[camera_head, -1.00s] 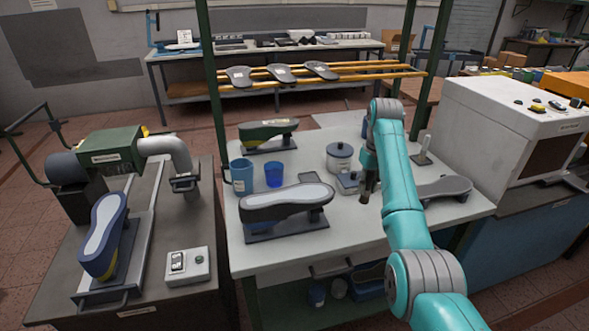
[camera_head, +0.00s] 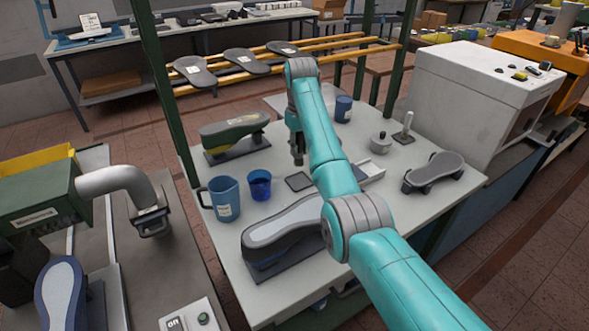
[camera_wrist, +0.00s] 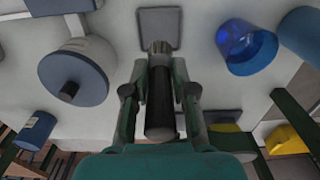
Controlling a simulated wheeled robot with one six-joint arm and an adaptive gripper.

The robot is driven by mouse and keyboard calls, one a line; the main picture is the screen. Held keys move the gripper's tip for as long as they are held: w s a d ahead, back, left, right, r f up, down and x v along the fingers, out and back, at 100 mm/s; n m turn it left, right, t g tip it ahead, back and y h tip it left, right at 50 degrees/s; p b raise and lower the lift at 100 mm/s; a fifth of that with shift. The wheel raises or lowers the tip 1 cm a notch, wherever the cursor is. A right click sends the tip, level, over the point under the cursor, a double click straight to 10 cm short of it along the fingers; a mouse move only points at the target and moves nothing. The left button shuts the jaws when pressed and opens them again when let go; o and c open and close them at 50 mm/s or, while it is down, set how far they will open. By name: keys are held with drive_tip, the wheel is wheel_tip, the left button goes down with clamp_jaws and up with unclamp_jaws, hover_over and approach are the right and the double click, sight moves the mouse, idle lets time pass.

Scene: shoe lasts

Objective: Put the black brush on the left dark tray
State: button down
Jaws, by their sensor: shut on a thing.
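The black brush (camera_wrist: 160,105) is held lengthwise between the fingers of my gripper (camera_wrist: 160,88) in the wrist view, with its bristle end toward the top of the picture. A flat dark square tray (camera_wrist: 159,24) lies on the table just past the bristle end. In the head view my gripper (camera_head: 298,158) points down above the table, just behind the dark tray (camera_head: 299,181). The brush cannot be told clearly from the fingers there. My arm hides part of the table to the right of the tray.
A blue mug (camera_head: 224,198) and a blue cup (camera_head: 260,184) stand left of the tray. Shoe lasts stand in front (camera_head: 285,232) and behind (camera_head: 234,131). A lidded pot (camera_head: 381,142), white tray (camera_head: 371,169) and upright white-handled tool (camera_head: 404,127) are on the right.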

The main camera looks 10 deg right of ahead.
sight(299, 166)
wheel_tip(299, 166, down, 7)
drive_tip(key=shift+f, duration=0.15)
drive_tip(key=shift+f, duration=0.1)
idle(0.3)
drive_tip(key=c, duration=0.9)
unclamp_jaws()
drive_tip(key=shift+c, duration=0.2)
wheel_tip(299, 166, up, 10)
drive_tip(key=shift+r, duration=1.15)
